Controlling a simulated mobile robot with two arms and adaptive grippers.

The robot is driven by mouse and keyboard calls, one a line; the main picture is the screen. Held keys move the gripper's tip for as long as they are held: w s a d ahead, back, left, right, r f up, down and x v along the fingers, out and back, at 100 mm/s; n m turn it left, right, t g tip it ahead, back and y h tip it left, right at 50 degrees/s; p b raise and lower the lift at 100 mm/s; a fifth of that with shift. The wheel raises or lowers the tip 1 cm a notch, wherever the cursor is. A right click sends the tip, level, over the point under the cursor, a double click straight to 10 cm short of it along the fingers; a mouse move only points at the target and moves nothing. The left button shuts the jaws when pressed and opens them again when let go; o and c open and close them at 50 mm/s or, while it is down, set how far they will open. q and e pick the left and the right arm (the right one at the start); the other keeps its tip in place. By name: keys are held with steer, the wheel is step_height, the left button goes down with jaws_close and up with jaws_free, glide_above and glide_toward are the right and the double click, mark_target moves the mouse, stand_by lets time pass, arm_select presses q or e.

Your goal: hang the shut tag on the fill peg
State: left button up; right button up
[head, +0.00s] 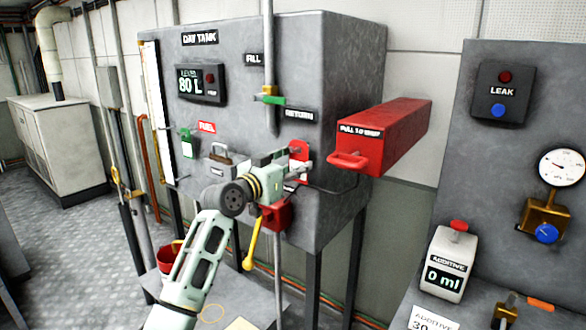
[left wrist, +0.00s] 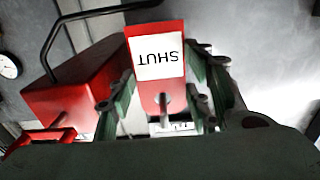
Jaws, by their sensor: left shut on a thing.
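The shut tag is red with a white face reading SHUT, seen upside down in the left wrist view (left wrist: 148,85). It lies between the fingers of my left gripper (left wrist: 155,98), which is shut on it. In the head view the tag (head: 299,152) shows at the tank front below the RETURN label. A grey round stub (left wrist: 163,102) shows at the tag's lower part in the wrist view; I cannot tell whether it passes through the tag. The FILL label (head: 253,60) is higher on the tank; I cannot make out its peg. My right gripper is not visible.
A red box (head: 392,132) with a pull handle juts from the tank's right side. The fill pipe has a valve with a green handle (head: 272,100). A green tag (head: 187,145) hangs at the left. A yellow lever (head: 251,248) is below my gripper.

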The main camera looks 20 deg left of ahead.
arm_select(q)
steer(key=shift+f, duration=0.1)
stand_by(0.7)
steer(key=o, duration=1.1)
